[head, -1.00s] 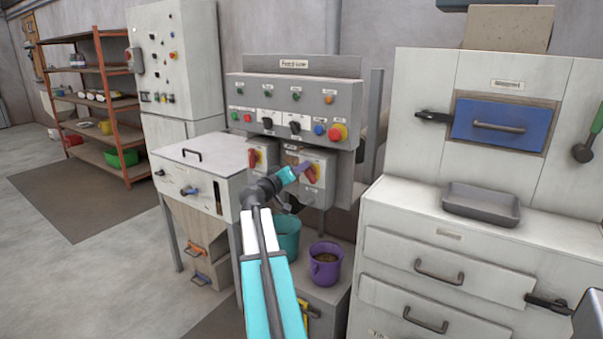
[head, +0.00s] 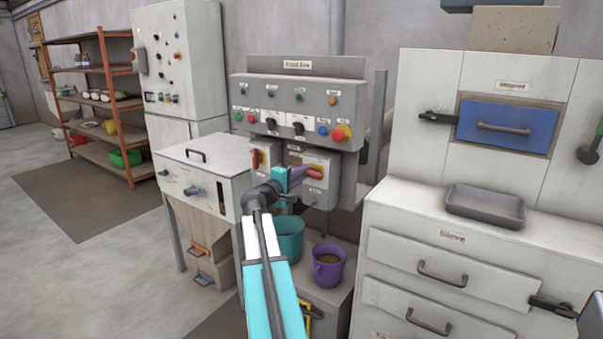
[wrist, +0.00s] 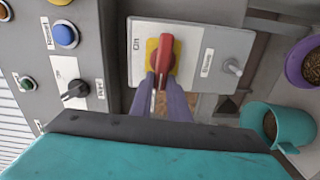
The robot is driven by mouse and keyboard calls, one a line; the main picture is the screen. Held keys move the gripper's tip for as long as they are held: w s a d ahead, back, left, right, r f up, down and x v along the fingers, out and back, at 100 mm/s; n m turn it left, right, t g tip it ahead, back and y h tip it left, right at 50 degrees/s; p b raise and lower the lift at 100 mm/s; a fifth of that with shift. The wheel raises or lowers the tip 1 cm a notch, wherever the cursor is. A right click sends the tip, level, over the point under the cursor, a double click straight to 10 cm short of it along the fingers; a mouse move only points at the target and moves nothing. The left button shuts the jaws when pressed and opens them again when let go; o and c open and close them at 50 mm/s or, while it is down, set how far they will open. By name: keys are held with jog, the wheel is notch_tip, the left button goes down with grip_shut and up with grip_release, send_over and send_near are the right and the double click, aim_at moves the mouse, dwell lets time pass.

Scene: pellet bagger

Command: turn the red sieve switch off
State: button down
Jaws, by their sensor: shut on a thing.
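The red switch handle (wrist: 166,60) sits on a yellow plate (wrist: 152,52) on a grey box (wrist: 207,32); the box label looks like "Sieve". It also shows in the head view (head: 316,173), under the button panel. The handle lies crosswise on the box, with the "On" mark off to its side. My gripper (wrist: 170,80) is shut on the red handle, its purple fingers on both sides of one end. In the head view my gripper (head: 307,173) reaches the box from the left and partly hides the switch.
A similar red switch (head: 256,158) is on the box to the left. The button panel (head: 300,92) overhangs both. A teal bucket (head: 291,240) and purple bucket (head: 327,266) stand below.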

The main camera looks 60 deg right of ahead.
jog(key=shift+s+f+n, duration=0.3)
jog(key=shift+f, duration=0.05)
jog(key=c, duration=1.7)
grip_release()
jog(key=shift+r, duration=0.15)
jog(key=shift+w, duration=0.15)
jog(key=shift+a, duration=0.1)
jog(key=a, duration=1.3)
jog(key=shift+a+b, duration=0.3)
jog(key=shift+b, duration=0.1)
